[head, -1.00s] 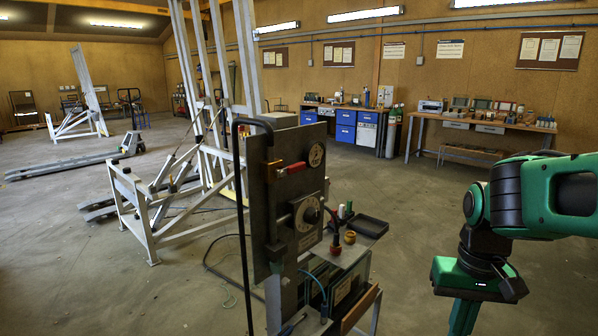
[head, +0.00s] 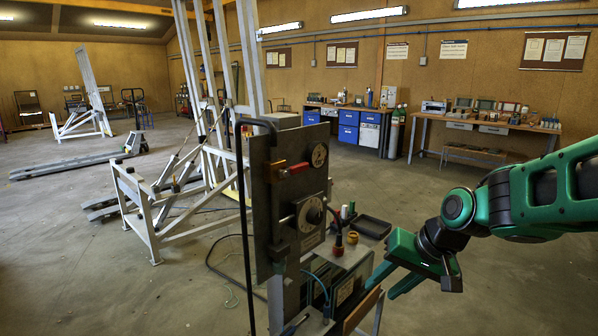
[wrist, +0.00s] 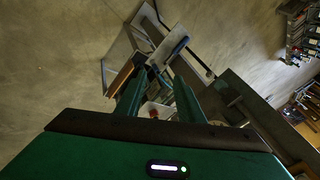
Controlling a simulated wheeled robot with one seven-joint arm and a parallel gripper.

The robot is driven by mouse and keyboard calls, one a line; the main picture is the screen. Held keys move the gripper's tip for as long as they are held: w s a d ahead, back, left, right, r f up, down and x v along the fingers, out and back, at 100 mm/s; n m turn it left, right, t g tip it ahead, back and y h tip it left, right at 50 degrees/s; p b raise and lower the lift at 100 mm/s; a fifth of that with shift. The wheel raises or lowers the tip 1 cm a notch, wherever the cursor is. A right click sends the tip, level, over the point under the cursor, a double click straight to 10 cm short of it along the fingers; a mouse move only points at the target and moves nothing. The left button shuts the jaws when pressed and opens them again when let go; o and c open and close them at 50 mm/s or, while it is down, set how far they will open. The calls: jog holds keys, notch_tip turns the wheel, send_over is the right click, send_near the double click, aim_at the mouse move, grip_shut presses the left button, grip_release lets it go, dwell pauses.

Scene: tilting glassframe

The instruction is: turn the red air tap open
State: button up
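The red air tap (head: 293,170) is a red lever on a brass fitting, high on the upright grey metal panel (head: 257,205). The lever lies roughly level and points right. My gripper (head: 381,287) is to the right of the panel and lower than the tap, apart from both. Its two green fingers point down and left and are apart. The wrist view shows the fingers (wrist: 157,100) with a gap between them and a small blurred reddish thing beyond. I cannot make out the tap lever in the wrist view.
A gauge (head: 320,155) and a round dial (head: 310,214) sit on the panel. A small shelf beside it holds a red-and-brass fitting (head: 338,244), bottles and a black tray (head: 371,227). A white tilting frame (head: 150,215) stands left. Open floor lies behind.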

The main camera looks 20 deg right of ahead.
jog(key=w+a+r+m+t+y, duration=0.2)
jog(key=w+a+r+t+y, duration=0.3)
jog(key=w+r, duration=0.4)
jog(key=m+t+y, duration=0.2)
jog(key=m+t, duration=0.2)
jog(key=t, duration=0.1)
send_near(302, 170)
jog(key=x, duration=1.1)
jog(key=shift+r, duration=0.1)
grip_shut()
